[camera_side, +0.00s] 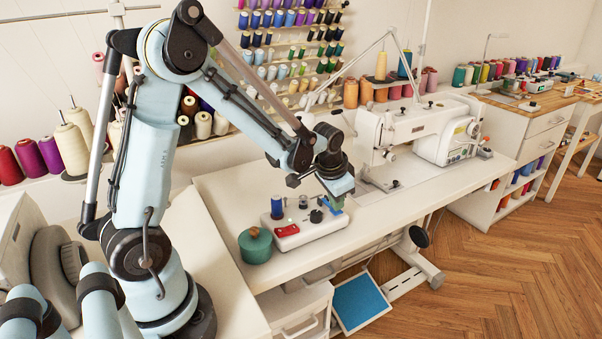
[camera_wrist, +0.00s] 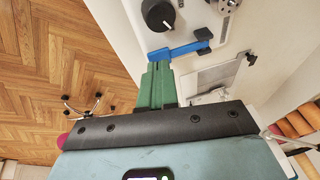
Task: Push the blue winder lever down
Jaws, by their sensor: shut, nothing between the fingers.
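The blue winder lever (camera_wrist: 184,49) is a flat bar with a black block at its right end in the wrist view. My gripper (camera_wrist: 158,68) has green fingers, shut and empty. Their tips meet the lever's left part in the picture; I cannot tell whether they touch it or are just above it. In the side view my gripper (camera_side: 337,203) is at the right end of the white winder unit (camera_side: 318,236). The lever is not clear there, largely hidden by the gripper. A black knob (camera_wrist: 158,13) sits beside the lever.
The winder carries a red switch (camera_side: 287,230) and a blue spool (camera_side: 277,208) stands on it. A green lidded pot (camera_side: 255,247) stands in front, to the left. A white sewing machine (camera_side: 405,130) is behind, to the right. The table's front edge is close by.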

